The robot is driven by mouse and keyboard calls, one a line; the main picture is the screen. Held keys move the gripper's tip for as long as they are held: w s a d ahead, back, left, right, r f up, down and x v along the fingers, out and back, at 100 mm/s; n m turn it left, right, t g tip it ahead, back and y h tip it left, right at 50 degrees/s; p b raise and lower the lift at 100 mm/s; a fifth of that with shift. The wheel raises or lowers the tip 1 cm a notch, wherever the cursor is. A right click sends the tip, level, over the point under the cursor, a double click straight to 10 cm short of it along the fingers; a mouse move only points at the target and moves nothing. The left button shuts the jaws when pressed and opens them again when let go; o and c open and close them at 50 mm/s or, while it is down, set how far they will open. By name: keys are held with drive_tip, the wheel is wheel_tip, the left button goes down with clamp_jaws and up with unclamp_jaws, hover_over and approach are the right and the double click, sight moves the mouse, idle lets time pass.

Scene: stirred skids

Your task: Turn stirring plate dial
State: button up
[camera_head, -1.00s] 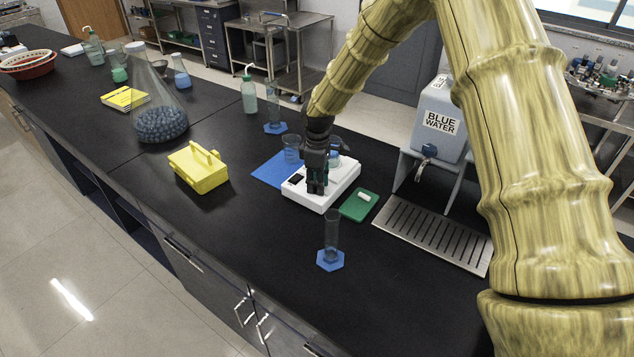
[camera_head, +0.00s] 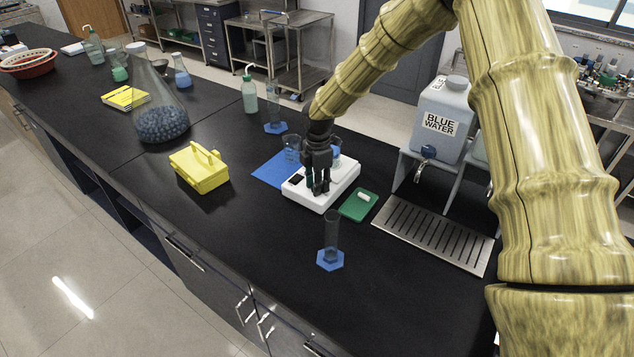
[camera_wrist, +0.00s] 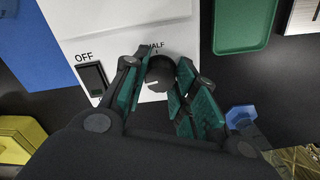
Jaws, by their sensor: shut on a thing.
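The white stirring plate (camera_head: 335,185) sits on the black bench. Its front panel (camera_wrist: 100,47) shows in the wrist view, with a dark switch (camera_wrist: 93,79) under the word OFF and the word HALF above the dial. The dark round dial (camera_wrist: 160,74) lies between the green-padded fingers of my gripper (camera_wrist: 160,88). My gripper is shut on the dial. A white mark shows on the dial's lower left. In the head view my gripper (camera_head: 319,188) points down at the plate's front edge and hides the dial.
A green tray (camera_head: 350,209) with a small white piece is right of the plate. A blue-based cylinder (camera_head: 331,240) stands in front. A blue mat (camera_head: 268,171) and beaker (camera_head: 292,149) are behind left. A yellow box (camera_head: 199,170) is left.

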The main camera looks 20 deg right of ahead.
drive_tip(key=shift+w+r+n, duration=0.1)
drive_tip(key=shift+n, duration=0.2)
idle(0.4)
drive_tip(key=o, duration=1.1)
drive_tip(key=shift+c, duration=0.2)
wheel_tip(320, 180, up, 12)
